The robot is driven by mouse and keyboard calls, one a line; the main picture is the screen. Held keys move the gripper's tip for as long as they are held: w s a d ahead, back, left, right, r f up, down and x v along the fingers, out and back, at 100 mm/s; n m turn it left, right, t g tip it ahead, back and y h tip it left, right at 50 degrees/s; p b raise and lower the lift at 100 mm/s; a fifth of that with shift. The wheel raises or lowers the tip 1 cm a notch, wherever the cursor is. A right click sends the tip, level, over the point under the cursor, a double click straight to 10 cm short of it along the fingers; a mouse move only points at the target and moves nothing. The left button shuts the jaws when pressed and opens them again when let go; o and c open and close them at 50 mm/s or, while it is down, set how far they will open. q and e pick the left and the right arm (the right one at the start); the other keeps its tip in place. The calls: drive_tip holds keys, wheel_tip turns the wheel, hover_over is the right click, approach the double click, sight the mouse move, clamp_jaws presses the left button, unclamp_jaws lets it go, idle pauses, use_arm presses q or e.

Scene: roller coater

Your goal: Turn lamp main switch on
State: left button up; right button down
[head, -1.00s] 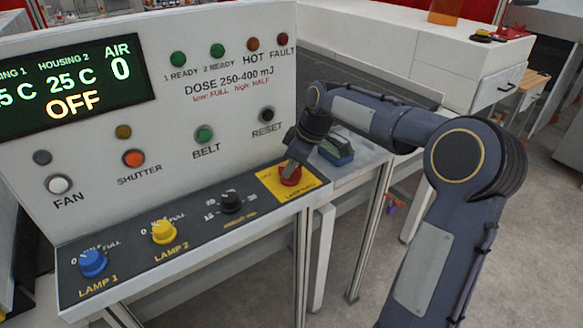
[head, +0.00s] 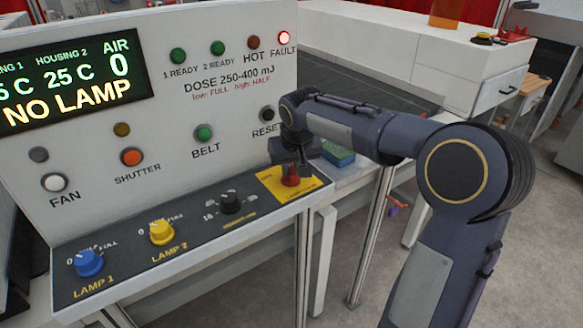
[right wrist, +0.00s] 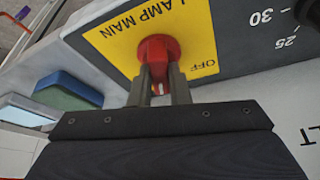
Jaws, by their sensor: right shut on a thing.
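The lamp main switch (head: 291,181) is a red rotary knob on a yellow plate (head: 269,184) at the right end of the dark sloped panel. In the right wrist view the red knob (right wrist: 157,52) sits on the yellow plate marked LAMP MAIN and OFF. My right gripper (right wrist: 160,82) is shut on the knob, with a finger on each side of its grip. In the head view this gripper (head: 290,172) comes down on the knob from above and partly hides it. The display (head: 74,82) reads NO LAMP, and the red FAULT light (head: 284,38) glows. My left gripper is not in view.
The blue LAMP 1 knob (head: 89,263), yellow LAMP 2 knob (head: 161,233) and a black knob (head: 230,202) sit left along the panel. FAN (head: 54,183), SHUTTER (head: 132,157), BELT (head: 204,133) and RESET (head: 267,114) buttons stand above. A green-and-blue block (head: 338,153) lies behind my arm.

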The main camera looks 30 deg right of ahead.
drive_tip(key=m, duration=0.2)
drive_tip(key=m+h, duration=0.1)
drive_tip(key=m, duration=0.2)
drive_tip(key=shift+g+h, duration=0.3)
drive_tip(key=shift+g, duration=0.1)
idle(0.3)
drive_tip(key=c, duration=1.4)
unclamp_jaws()
drive_tip(key=shift+o, duration=0.2)
drive_tip(key=shift+a+r, duration=0.1)
drive_tip(key=v, duration=0.7)
drive_tip(key=shift+r+b, duration=0.3)
